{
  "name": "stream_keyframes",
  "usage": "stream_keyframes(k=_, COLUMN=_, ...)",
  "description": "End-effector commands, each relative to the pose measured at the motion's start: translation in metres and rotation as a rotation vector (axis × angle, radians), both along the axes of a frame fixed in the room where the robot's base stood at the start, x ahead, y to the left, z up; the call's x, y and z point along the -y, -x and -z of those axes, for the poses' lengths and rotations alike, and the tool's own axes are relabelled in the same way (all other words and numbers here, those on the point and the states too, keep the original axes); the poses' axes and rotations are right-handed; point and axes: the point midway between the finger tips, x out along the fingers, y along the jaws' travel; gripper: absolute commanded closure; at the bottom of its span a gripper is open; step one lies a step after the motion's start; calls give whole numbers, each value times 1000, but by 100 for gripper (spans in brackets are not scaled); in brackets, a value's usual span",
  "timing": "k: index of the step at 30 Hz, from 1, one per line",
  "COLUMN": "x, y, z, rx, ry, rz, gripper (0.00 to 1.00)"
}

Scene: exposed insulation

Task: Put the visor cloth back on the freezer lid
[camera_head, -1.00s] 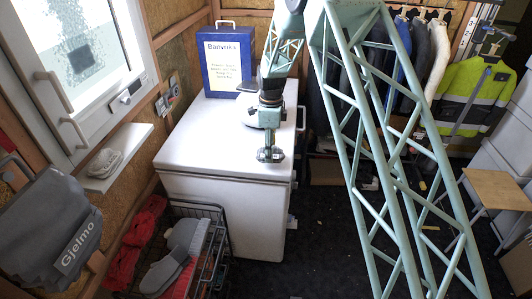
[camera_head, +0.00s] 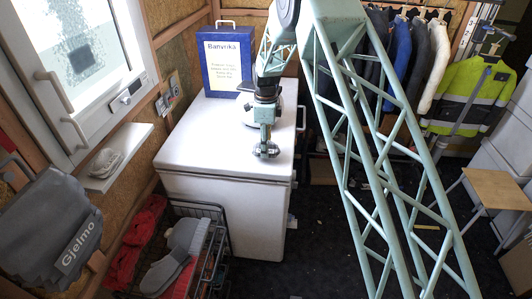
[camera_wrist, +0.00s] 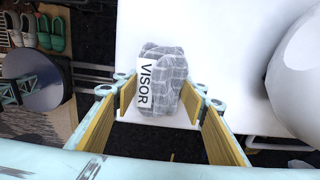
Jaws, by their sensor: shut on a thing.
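The visor cloth (camera_wrist: 163,82) is a grey checked folded bundle with a white label reading VISOR. It sits between the yellow-padded fingers of my gripper (camera_wrist: 160,108) in the wrist view, and the gripper is shut on it. In the head view my gripper (camera_head: 266,150) points down at the front right part of the white freezer lid (camera_head: 205,130). The cloth is small and hard to make out there. I cannot tell whether it touches the lid.
A blue Banyrika box (camera_head: 226,60) stands at the back of the lid. A white rounded object (camera_wrist: 298,70) is beside the cloth. A wire basket (camera_head: 215,240) stands before the freezer. The lid's left half is clear.

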Motion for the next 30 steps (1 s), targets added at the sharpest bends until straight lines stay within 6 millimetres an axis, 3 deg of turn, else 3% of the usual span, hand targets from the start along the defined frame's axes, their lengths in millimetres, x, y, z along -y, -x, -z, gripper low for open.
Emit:
stream_keyframes(k=8, x=1, y=1, z=28, rx=-3, ry=1, rz=0, gripper=71)
stream_keyframes(k=24, x=1, y=1, z=34, rx=-2, ry=1, rz=0, gripper=71)
stream_keyframes(k=25, x=1, y=1, z=34, rx=-2, ry=1, rz=0, gripper=59)
stream_keyframes(k=30, x=1, y=1, z=33, rx=-2, ry=1, rz=0, gripper=47)
